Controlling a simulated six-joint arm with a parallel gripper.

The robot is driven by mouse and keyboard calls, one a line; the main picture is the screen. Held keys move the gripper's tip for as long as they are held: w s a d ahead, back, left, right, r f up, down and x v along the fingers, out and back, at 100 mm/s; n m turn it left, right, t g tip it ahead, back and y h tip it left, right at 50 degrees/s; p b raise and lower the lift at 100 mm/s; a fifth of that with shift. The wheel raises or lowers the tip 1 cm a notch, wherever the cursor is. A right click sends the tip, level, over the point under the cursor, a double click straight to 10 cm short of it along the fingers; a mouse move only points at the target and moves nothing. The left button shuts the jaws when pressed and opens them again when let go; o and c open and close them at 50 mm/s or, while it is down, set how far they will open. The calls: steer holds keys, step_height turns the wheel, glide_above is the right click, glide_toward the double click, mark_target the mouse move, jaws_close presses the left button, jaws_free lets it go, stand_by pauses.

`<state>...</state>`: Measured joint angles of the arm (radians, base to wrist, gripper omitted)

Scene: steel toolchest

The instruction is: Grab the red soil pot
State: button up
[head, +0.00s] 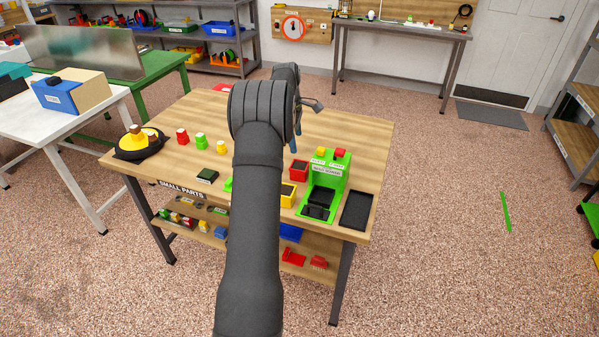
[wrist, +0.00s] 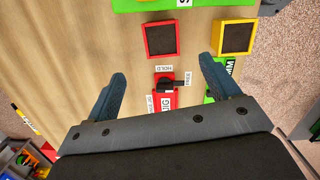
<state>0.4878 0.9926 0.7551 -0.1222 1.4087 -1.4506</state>
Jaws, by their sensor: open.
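The red soil pot (head: 299,173) is a small square red pot with dark fill. It stands on the wooden table just left of a green stand in the head view. In the wrist view the red pot (wrist: 147,43) is upper middle, beyond the fingertips. My gripper (head: 294,146) is above the table near the pot, partly hidden by my own arm in the head view. In the wrist view my gripper (wrist: 162,68) is open, its two blue-grey fingers wide apart, with nothing held between them. The pot is apart from both fingers.
A similar yellow pot (head: 288,196) stands close to the red one, also in the wrist view (wrist: 234,38). The green stand (head: 337,172) and a black tray (head: 356,211) are to the right. A red jig with a black knob (wrist: 166,86) lies below the fingertips.

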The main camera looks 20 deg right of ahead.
glide_above(299, 166)
steer(key=f, duration=0.6)
steer(key=shift+w+f, duration=0.25)
steer(key=shift+w, duration=0.05)
steer(key=shift+s+f, duration=0.15)
steer(key=shift+f, duration=1.2)
steer(key=shift+s+f, duration=0.1)
steer(key=shift+f, duration=1.2)
steer(key=c, duration=1.2)
